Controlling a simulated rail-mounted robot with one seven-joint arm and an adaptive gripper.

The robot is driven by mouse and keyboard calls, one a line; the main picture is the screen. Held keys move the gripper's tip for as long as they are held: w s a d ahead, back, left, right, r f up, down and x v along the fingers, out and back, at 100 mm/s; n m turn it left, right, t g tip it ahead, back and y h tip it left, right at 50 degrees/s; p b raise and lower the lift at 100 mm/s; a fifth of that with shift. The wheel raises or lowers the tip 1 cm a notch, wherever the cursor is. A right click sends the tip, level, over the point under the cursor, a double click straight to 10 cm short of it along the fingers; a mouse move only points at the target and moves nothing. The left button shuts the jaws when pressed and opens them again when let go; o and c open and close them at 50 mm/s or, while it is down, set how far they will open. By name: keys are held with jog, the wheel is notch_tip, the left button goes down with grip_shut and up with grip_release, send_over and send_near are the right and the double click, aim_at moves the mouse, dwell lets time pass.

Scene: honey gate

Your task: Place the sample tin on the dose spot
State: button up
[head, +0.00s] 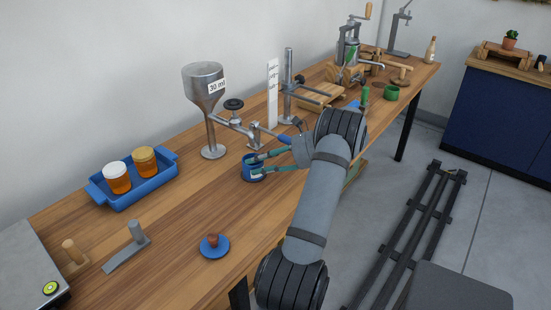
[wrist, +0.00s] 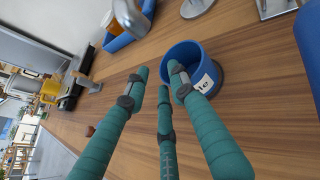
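The sample tin (head: 252,173) is a blue, open-topped cup with a white label, standing upright on the wooden table. It also shows in the wrist view (wrist: 208,62). My gripper (head: 256,164) has teal fingers that are spread and reach to the tin from the right in the head view. In the wrist view (wrist: 160,76), one fingertip overlaps the tin's near wall and another lies left of it. I cannot tell whether any finger touches the tin. A dark grey round patch (wrist: 219,78) shows at the tin's right side; I cannot tell whether it is the dose spot or shadow.
A metal funnel (head: 204,88) marked 30 ml stands behind the tin. A blue tray (head: 130,199) holds two amber jars. A blue disc with a brown knob (head: 214,246) lies at the front. Stands and tools crowd the far table; bare wood lies left of the tin.

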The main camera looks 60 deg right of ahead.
jog(key=v, duration=1)
jog(key=shift+s, duration=0.35)
jog(key=shift+d+r, duration=0.1)
jog(key=shift+r, duration=0.05)
